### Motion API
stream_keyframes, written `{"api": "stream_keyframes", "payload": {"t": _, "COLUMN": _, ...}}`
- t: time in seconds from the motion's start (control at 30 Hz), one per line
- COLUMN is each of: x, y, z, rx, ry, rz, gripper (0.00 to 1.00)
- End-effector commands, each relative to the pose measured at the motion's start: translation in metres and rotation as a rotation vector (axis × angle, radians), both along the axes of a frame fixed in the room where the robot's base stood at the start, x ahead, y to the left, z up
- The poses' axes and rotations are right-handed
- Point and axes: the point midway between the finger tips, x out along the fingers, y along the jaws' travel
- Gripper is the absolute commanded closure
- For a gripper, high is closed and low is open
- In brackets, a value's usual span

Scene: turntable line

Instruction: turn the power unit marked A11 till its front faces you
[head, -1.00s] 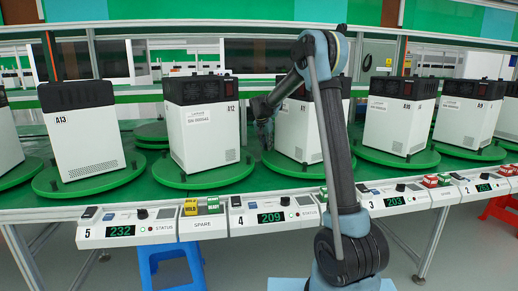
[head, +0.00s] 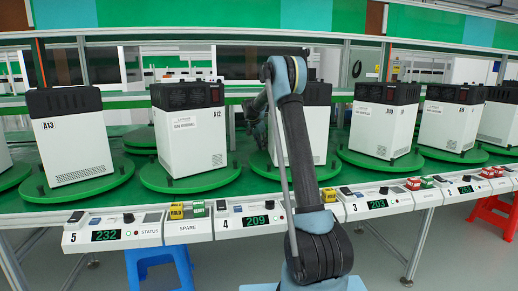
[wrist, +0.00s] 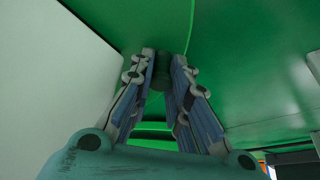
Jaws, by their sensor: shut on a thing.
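The power unit A11 (head: 318,135) is a white box with a black top, on a round green turntable (head: 263,169) between units A12 and A10. My arm crosses in front of it and hides its marking and much of its near side. My gripper (head: 258,136) is low beside the unit's left side. In the wrist view my gripper (wrist: 165,80) has its two fingers closed around a dark upright peg (wrist: 163,68) over the green turntable. A white wall of the unit (wrist: 70,70) stands close on the left there.
Unit A12 (head: 190,135) stands to the left on its own turntable, and unit A10 (head: 383,122) to the right. Control boxes with green displays (head: 258,221) line the bench's front edge. A blue stool (head: 160,265) is below.

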Motion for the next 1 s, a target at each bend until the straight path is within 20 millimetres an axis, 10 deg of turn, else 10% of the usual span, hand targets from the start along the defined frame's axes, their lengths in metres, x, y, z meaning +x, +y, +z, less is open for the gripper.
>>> {"api": "stream_keyframes", "payload": {"t": 0.43, "x": 0.002, "y": -0.001, "z": 0.0, "rx": 0.002, "ry": -0.002, "rz": 0.002, "gripper": 1.0}}
{"api": "stream_keyframes", "payload": {"t": 0.5, "x": 0.002, "y": -0.001, "z": 0.001, "rx": 0.002, "ry": -0.002, "rz": 0.002, "gripper": 0.75}}
{"api": "stream_keyframes", "payload": {"t": 1.0, "x": -0.002, "y": 0.003, "z": 0.014, "rx": 0.001, "ry": -0.001, "rz": 0.003, "gripper": 0.75}}
